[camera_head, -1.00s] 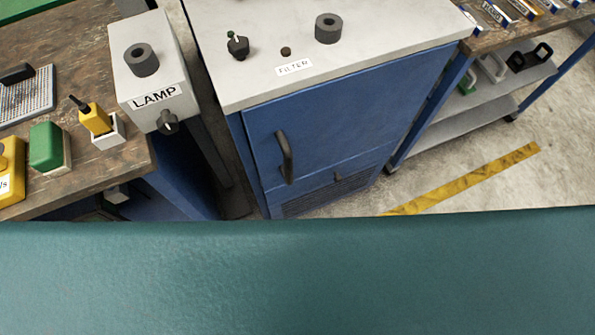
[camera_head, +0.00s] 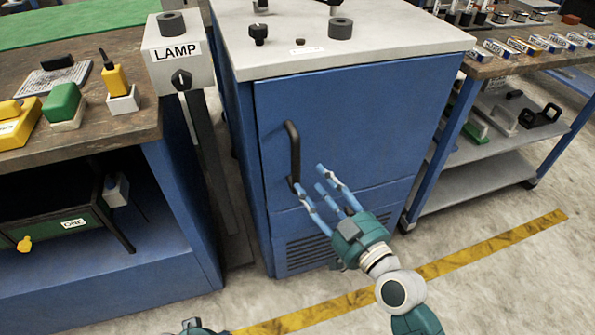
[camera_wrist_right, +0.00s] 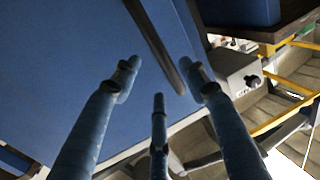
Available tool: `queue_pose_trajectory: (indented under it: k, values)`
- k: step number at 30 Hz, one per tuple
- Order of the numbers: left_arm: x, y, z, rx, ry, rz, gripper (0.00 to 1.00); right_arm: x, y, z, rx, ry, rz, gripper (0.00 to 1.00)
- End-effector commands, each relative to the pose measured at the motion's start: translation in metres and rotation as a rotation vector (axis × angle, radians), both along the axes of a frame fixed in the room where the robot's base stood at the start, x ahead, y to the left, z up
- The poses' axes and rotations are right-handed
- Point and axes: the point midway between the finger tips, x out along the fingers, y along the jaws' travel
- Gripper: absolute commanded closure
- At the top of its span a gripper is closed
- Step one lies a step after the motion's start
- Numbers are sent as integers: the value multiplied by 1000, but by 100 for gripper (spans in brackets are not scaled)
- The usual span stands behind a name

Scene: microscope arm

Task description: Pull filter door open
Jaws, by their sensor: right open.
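The blue filter door (camera_head: 350,125) is closed on the front of a blue cabinet with a pale grey top. Its black vertical handle (camera_head: 293,155) is near the door's left edge. My right gripper (camera_head: 312,180) is open and empty, in front of the door beside the handle's lower end. In the right wrist view, the dark handle (camera_wrist_right: 155,45) crosses the space between the spread fingers (camera_wrist_right: 160,80) and ends by the right-hand finger; contact cannot be told. My left gripper does not show; only a small teal part of mine is at the bottom edge.
The LAMP box (camera_head: 178,52) on its post and a wooden bench (camera_head: 135,130) stand left of the cabinet. A blue shelf cart (camera_head: 490,165) stands right. Knobs (camera_head: 341,28) sit on the cabinet top. The floor (camera_head: 500,290) in front is clear, with a yellow stripe.

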Motion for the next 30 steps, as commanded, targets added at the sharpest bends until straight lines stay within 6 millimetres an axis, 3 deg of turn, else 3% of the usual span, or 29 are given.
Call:
queue_pose_trajectory:
  k: [6,12,25,26,30]
  values:
    - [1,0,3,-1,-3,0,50,39,21,1,4,0,-2,56]
    - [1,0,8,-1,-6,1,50,65,35,0,1,0,-3,56]
    - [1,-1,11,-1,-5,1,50,75,41,-1,0,2,-1,56]
    - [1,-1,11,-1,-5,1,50,75,41,-1,0,2,-1,58]
    - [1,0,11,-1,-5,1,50,74,41,-1,0,2,-1,86]
